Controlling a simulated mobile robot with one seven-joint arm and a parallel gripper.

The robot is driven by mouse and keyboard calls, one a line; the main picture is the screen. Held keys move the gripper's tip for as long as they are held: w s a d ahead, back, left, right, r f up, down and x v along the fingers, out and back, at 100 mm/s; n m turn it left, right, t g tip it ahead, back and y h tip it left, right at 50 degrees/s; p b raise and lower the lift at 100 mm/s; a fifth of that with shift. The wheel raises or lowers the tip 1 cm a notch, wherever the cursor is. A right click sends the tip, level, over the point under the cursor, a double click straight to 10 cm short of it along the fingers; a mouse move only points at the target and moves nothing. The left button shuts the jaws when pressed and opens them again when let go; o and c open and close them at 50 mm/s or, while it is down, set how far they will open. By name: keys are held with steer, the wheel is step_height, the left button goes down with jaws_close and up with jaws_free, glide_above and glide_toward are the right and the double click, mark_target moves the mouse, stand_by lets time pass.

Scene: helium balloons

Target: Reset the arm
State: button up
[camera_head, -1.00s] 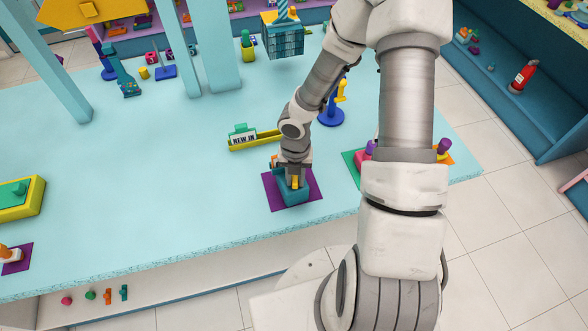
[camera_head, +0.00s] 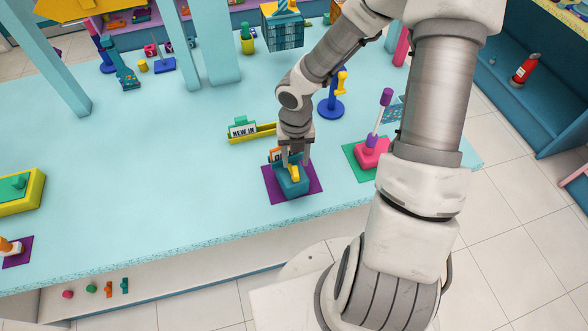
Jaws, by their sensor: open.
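My gripper (camera_head: 294,163) is in the middle of the head view, pointing down just above a teal block-like object (camera_head: 292,184). Its two fingers stand apart, one on each side of the object's upper part. A yellow piece (camera_head: 294,173) and a bit of orange show on top of the teal object, between and beside the fingers. The teal object sits on a purple mat (camera_head: 312,192) near the front edge of the table. I cannot tell whether the fingers touch anything. My arm comes in from the right and partly covers the table's right side.
A pink base with a purple-tipped rod (camera_head: 371,153) stands on a green mat (camera_head: 357,169) to the right. Behind my gripper are a yellow "NEW IN" sign tray (camera_head: 252,133) and a blue stand (camera_head: 331,107).

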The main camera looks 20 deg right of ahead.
steer(key=shift+r, duration=0.5)
